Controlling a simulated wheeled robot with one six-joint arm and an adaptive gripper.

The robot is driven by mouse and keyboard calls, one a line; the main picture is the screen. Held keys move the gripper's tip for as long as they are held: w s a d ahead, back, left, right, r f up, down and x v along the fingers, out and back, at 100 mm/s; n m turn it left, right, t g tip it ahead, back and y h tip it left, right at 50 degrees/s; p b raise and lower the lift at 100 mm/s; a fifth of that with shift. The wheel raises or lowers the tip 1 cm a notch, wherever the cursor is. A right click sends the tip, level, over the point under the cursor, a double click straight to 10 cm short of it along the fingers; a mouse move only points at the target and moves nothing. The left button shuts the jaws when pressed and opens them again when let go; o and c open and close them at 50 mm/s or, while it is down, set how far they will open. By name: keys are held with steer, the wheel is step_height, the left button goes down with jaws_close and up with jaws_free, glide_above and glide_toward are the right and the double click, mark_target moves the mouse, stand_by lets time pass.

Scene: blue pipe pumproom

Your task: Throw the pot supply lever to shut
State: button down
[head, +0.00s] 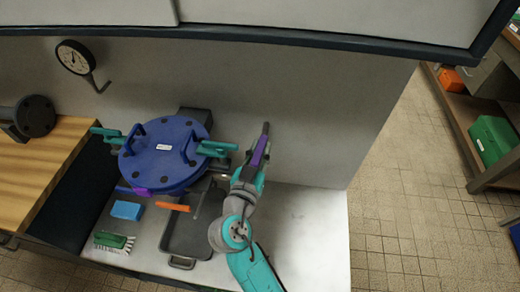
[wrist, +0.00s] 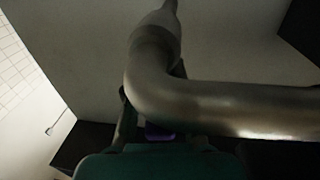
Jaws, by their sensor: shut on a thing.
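A long lever with a purple grip (head: 260,151) stands to the right of the blue pot (head: 165,155), its dark end pointing up and away. My gripper (head: 255,170) is at the grip and shut on it. In the wrist view a small purple patch (wrist: 160,133) shows between my dark fingers, and a bent grey metal pipe (wrist: 220,104) crosses close in front. The pot's lid is closed, with teal clamp handles (head: 214,149) at its sides. The lever's pivot is hidden, and I cannot read any open or shut marking.
A grey tray (head: 181,245) stands below the pot, with an orange handle (head: 173,207) over its left side. A blue sponge (head: 127,210) and green brush (head: 112,241) lie at left. A gauge (head: 75,57) is on the back wall. The bench right of my arm is clear.

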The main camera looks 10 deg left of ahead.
steer(key=shift+m+g+h, duration=0.3)
steer(key=shift+m+h, duration=0.4)
steer(key=shift+h, duration=0.3)
steer(key=c, duration=1)
jaws_free()
steer(key=v, duration=1.2)
